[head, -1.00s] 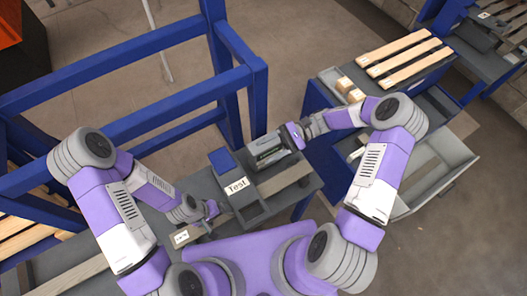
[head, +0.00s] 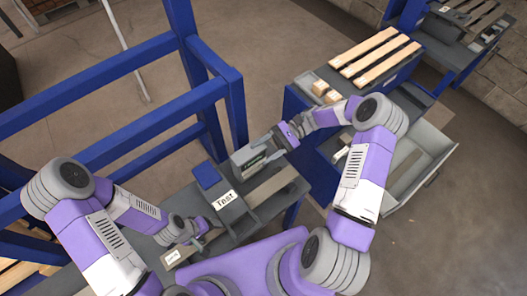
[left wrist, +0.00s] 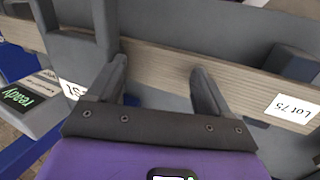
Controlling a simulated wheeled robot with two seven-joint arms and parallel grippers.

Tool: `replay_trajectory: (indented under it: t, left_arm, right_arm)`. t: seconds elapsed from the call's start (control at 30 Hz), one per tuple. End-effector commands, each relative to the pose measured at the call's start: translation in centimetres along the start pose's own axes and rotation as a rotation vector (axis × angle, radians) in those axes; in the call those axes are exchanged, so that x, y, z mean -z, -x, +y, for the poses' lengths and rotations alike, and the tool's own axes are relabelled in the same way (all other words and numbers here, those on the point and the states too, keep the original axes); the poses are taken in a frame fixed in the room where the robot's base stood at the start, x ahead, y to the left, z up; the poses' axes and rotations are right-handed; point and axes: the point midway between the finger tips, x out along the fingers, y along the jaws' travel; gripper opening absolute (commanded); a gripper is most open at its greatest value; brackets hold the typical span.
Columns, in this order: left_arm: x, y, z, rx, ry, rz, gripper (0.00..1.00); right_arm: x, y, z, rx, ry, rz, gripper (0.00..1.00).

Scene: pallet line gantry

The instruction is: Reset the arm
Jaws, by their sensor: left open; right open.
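My left gripper (head: 205,229) is open over the grey bench (head: 262,212), near the front of the "Test" station. My right gripper (head: 275,142) is open beside the upper right end of a grey box with a green display (head: 243,158). Its fingertips are too small to see clearly. The display (left wrist: 22,97) reads "ready" in the left wrist view.
The station with a "Test" label (head: 226,199) and blue top stands mid-bench. A blue frame (head: 150,121) rises at the left. At the right are a blue stand with wooden slats (head: 375,52), small wooden blocks (head: 325,92) and an open grey drawer (head: 436,160).

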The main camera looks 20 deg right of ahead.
Motion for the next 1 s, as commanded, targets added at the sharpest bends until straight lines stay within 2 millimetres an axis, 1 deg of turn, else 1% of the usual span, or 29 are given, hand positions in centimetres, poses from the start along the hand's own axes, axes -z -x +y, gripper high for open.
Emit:
replay_trajectory:
  t: [0.03,0.47,0.67,1.0]
  left_arm:
    - [0.0,-0.8,-0.1,-0.001,-0.001,-0.005,0.89]
    - [0.0,-0.8,-0.2,0.001,0.001,-0.005,0.89]
    - [-0.1,0.1,0.1,0.002,0.004,-0.007,0.89]
    - [-0.1,2.8,1.2,0.0,0.002,-0.005,0.89]
  right_arm:
    - [0.3,0.0,0.1,-0.001,0.0,0.0,0.53]
    - [0.3,0.0,0.1,0.0,0.0,0.0,0.53]
    - [-0.8,0.0,-0.3,0.0,0.0,0.0,0.53]
    - [-3.4,0.0,-1.3,0.0,0.0,0.0,0.53]
